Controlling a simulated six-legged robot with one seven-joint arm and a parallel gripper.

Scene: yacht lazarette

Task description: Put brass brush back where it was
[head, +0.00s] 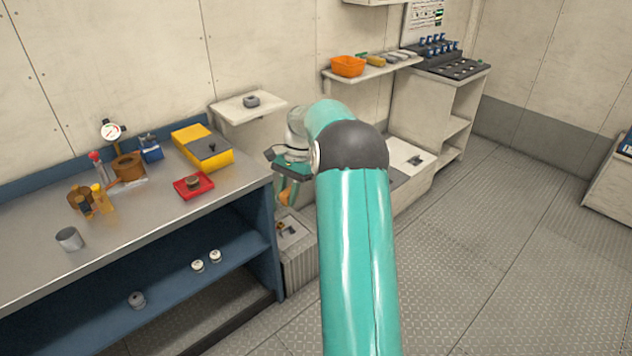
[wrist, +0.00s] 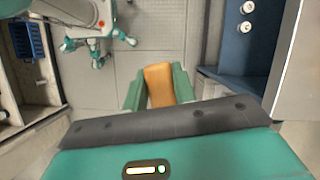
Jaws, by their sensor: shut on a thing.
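My gripper (wrist: 158,88) is shut on an orange-tan block-like piece, which I take to be the brass brush (wrist: 160,84). Its two green fingers press on either side of it in the wrist view. In the head view my gripper (head: 287,180) hangs past the right end of the blue workbench, with the orange piece (head: 287,196) pointing down. No bristles show, so I cannot tell which end is held. An orange bin (head: 348,66) and several small brush-like items (head: 385,58) sit on the wall shelf (head: 365,73) behind.
The workbench (head: 130,215) carries a yellow-black box (head: 202,146), a red tray (head: 193,186), a metal cup (head: 69,239) and bottles. A small wall shelf (head: 240,112) holds a grey ring (head: 251,101). A low white cabinet (head: 405,160) stands beyond my arm. Floor (head: 480,260) is free at right.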

